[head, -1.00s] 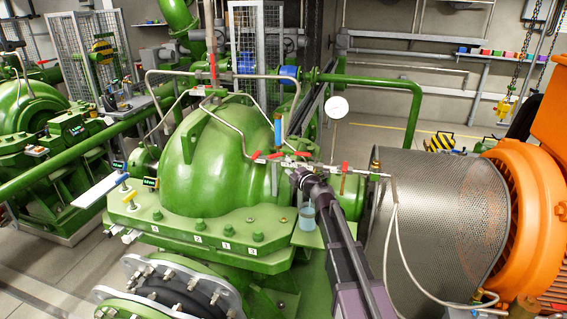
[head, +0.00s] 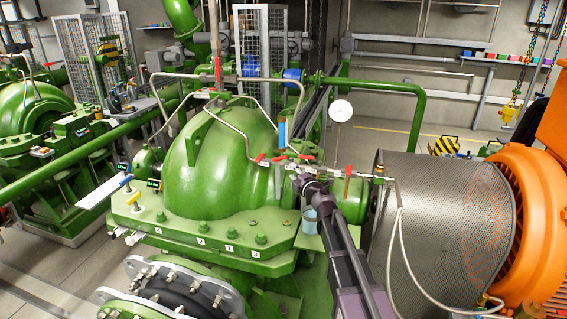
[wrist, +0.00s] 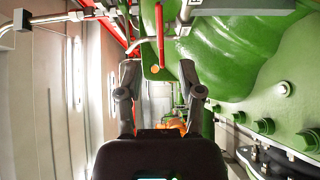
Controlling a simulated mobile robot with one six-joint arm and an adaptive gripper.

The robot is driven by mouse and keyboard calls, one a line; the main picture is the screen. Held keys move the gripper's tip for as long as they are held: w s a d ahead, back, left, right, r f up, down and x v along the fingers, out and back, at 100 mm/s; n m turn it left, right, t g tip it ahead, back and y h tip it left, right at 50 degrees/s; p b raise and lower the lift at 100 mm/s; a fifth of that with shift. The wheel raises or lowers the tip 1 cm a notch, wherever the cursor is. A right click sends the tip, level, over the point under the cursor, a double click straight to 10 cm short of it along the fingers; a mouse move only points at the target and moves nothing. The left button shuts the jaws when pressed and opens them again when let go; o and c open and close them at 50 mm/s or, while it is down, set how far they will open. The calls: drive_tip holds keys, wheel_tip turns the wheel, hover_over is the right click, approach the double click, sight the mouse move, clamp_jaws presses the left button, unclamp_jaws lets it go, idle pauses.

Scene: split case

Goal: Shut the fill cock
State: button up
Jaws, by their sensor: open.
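Several small cocks with red lever handles sit along the thin pipework on top of the green pump. One red handle (head: 305,158) is just above my gripper (head: 305,184) in the head view; another (head: 280,157) lies to its left. No readable label tells which is the fill cock. In the wrist view a long red lever (wrist: 160,32) stands upright in the picture, just beyond and between the fingertips of my gripper (wrist: 159,68). The fingers are open, one on each side, and I see no contact.
The green pump casing (head: 212,165) fills the space left of my gripper. A round gauge (head: 341,110) stands above it. A mesh guard (head: 440,215) and a pale hose (head: 391,245) are to the right. A clear cup (head: 310,220) stands below my gripper.

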drive_tip(key=a+m+t+h, duration=0.1)
drive_tip(key=a+m+h, duration=0.1)
drive_tip(key=a+h, duration=0.1)
drive_tip(key=m+h, duration=0.6)
drive_tip(key=h, duration=0.4)
approach(278, 160)
drive_tip(key=shift+s+a+f+t, duration=0.1)
drive_tip(key=shift+s+f+t, duration=0.1)
drive_tip(key=shift+s, duration=0.4)
drive_tip(key=shift+s+f+t, duration=0.15)
drive_tip(key=shift+s+t, duration=0.05)
drive_tip(key=shift+s, duration=0.35)
drive_tip(key=x, duration=1.3)
drive_tip(key=shift+w, duration=0.4)
clamp_jaws()
